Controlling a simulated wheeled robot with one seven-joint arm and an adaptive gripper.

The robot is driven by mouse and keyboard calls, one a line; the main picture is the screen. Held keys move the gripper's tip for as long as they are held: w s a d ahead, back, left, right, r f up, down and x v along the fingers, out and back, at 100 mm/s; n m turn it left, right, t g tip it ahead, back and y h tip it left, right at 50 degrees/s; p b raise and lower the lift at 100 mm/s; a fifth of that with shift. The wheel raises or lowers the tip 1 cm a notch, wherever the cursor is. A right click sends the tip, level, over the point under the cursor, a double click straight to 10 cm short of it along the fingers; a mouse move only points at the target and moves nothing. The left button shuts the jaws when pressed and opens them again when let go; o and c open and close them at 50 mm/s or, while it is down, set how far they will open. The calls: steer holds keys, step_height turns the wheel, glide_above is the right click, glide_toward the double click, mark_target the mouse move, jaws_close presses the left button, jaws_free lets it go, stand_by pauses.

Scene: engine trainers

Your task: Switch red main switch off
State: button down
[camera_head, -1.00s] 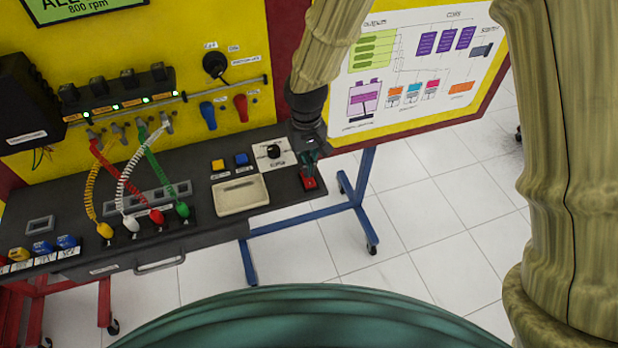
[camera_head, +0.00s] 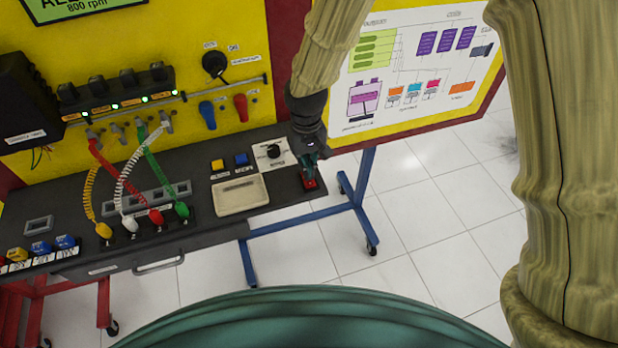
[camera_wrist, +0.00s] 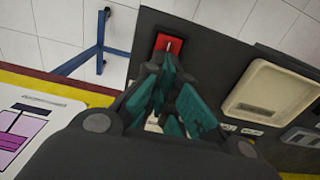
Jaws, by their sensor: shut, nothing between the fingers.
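The red main switch (camera_head: 310,184) sits at the right end of the dark bench top. It also shows at the top of the wrist view as a red plate (camera_wrist: 169,43) with a small pale mark on it. My gripper (camera_head: 309,174) points down over the switch, with its shut teal fingers right at it. In the wrist view the fingertips (camera_wrist: 168,62) are at the plate's near edge, with nothing between them. I cannot tell whether they touch the switch. The fingers partly hide the switch, and its on or off position is not clear.
A black rotary knob (camera_head: 273,151) on a white plate and a cream tray (camera_head: 241,196) lie left of my gripper. Coiled cables with coloured plugs (camera_head: 156,217) stand further left. The yellow panel (camera_head: 180,40) rises behind. White floor is open to the right.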

steer(key=shift+f, duration=0.4)
stand_by(0.4)
steer(key=shift+r+p, duration=2.7)
steer(key=shift+r, duration=0.85)
